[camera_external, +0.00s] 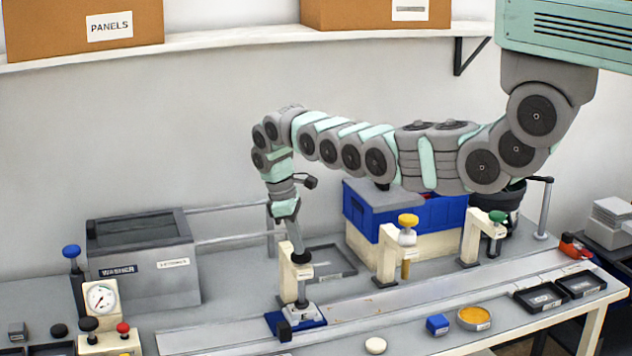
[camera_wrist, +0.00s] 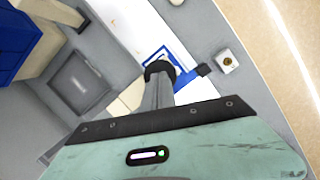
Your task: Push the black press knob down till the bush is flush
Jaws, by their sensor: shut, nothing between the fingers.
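The black press knob (camera_external: 301,257) tops a cream press post (camera_external: 287,283) at the front middle of the bench. It also shows in the wrist view (camera_wrist: 159,67), at the ends of the fingers. A thin shaft runs down from it to a pale fixture (camera_external: 301,313) on a blue base plate (camera_external: 276,320). My gripper (camera_external: 297,247) points down with shut, empty fingers. Its tips are at the top of the knob and seem to touch it. The bush is too small or hidden to make out, so its height cannot be told.
A green knob press (camera_external: 496,217) and a yellow knob press (camera_external: 408,221) stand to the right. Behind them is a blue bin (camera_external: 440,213). A grey washer box (camera_external: 145,262) stands left, with a gauge (camera_external: 101,297) in front. A dark tray (camera_external: 331,262) lies behind the black-knob press.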

